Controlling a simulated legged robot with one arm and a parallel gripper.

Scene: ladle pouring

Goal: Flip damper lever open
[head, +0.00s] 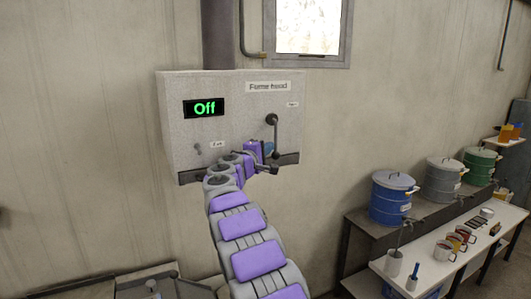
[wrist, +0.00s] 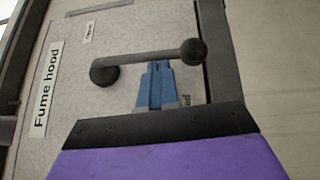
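The damper lever (head: 274,135) is on the grey fume hood panel (head: 230,130) in the head view. It hangs down from its round pivot, with a dark ball knob at its lower end. In the wrist view the lever (wrist: 145,57) runs across the picture, pivot at left and knob at right. My gripper (wrist: 157,66) has its blue fingers together, with nothing seen between them. Their tips are at the bar's near side, left of the lever as the panel faces me; I cannot tell whether they touch it. A small label beside the fingers is partly hidden.
The panel's display (head: 204,107) reads "Off" in green. A small switch (head: 197,148) is at the panel's lower left. A white bench (head: 425,275) with cups stands at the right, before a shelf with several lidded drums. The wall left of the panel is bare.

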